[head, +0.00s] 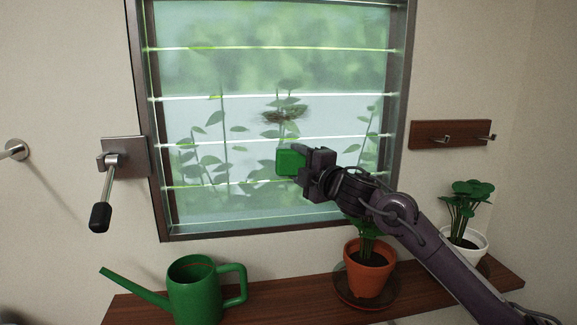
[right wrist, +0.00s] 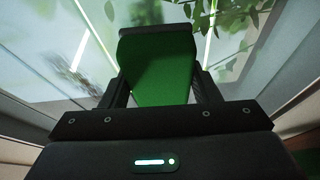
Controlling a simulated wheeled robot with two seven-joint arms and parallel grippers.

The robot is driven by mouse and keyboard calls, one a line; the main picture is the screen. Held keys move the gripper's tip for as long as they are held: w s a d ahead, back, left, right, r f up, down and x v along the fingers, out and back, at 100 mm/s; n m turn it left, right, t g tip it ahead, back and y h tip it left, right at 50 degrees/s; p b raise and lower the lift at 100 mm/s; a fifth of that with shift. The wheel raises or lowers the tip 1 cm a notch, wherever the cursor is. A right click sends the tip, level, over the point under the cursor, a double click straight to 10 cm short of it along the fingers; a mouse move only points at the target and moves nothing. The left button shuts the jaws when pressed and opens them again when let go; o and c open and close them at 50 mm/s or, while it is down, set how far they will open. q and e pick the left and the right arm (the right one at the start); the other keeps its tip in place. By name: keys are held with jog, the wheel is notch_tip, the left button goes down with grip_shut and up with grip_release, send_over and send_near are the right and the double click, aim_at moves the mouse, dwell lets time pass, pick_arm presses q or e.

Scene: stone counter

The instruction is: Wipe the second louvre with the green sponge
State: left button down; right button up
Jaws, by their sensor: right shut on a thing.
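My right gripper (head: 309,163) is shut on the green sponge (head: 289,162). The sponge also shows between the two fingers in the right wrist view (right wrist: 158,70). In the head view the sponge is in front of the lower part of the louvred window, between two bright louvre edges (head: 345,137). I cannot tell whether it touches the glass. The window has several glass louvres; a brown smudge (head: 284,117) shows on one louvre, just above the sponge. My left gripper is not in view.
A wooden shelf (head: 500,278) below the window bears a green watering can (head: 194,293), a plant in a terracotta pot (head: 369,272) under my right arm, and a white-potted plant (head: 468,244). A crank handle (head: 104,190) is left of the window, a hook rail (head: 452,135) right.

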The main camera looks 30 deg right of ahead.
jog(key=shift+s+d+b, duration=0.2)
jog(key=shift+s+d, duration=0.05)
jog(key=shift+d, duration=0.65)
jog(key=shift+s+d+b, duration=0.15)
jog(key=shift+s+d, duration=0.1)
jog(key=shift+d, duration=0.65)
jog(key=d, duration=0.1)
jog(key=s+d+b, duration=0.1)
jog(key=shift+d, duration=0.4)
jog(key=shift+w+a+r, duration=0.1)
jog(key=shift+a, duration=0.05)
